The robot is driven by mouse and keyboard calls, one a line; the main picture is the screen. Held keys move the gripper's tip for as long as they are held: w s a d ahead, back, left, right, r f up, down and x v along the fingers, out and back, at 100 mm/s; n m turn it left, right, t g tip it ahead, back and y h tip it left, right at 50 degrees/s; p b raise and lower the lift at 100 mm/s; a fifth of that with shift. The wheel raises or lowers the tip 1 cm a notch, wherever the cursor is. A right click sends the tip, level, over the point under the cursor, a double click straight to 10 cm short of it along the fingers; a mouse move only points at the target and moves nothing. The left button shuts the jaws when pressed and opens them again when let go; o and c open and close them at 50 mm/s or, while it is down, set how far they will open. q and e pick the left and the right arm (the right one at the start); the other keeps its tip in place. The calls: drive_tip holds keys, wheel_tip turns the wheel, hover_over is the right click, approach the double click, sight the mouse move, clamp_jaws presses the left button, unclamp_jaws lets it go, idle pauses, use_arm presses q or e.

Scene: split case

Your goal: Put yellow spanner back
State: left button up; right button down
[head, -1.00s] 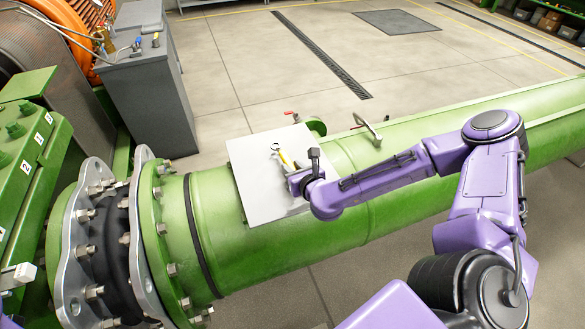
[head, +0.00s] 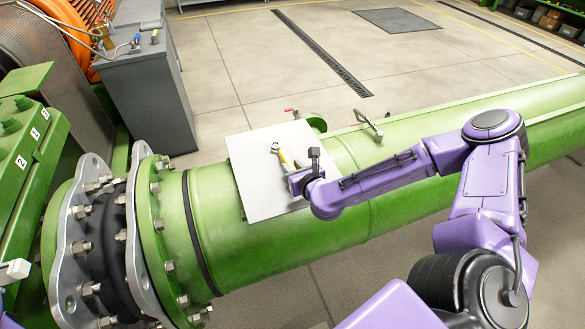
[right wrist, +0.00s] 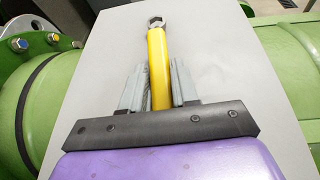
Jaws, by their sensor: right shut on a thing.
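The yellow spanner (right wrist: 157,62) has a yellow handle and a silver head that points away from my right wrist. My right gripper (right wrist: 159,84) is shut on its handle, with one grey finger on each side. In the head view the spanner (head: 285,158) shows over the pale grey plate (head: 255,195) on the green pipe. I cannot tell whether it touches the plate. My right gripper (head: 297,181) is partly hidden by its own wrist there. At the left edge of the head view a small pale part beside a bit of purple may be my left gripper (head: 15,270); its jaws cannot be made out.
The green pipe (head: 410,150) runs across the view, with a metal handle (head: 369,123) and a red-handled valve (head: 291,111) near the plate. A bolted flange (head: 145,225) is at left. A grey cabinet (head: 155,95) with small tools on top stands behind.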

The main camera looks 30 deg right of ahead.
drive_tip(key=shift+f+b, duration=0.35)
drive_tip(key=shift+c, duration=1.4)
unclamp_jaws()
drive_tip(key=shift+v, duration=2.85)
drive_tip(key=shift+s, duration=0.2)
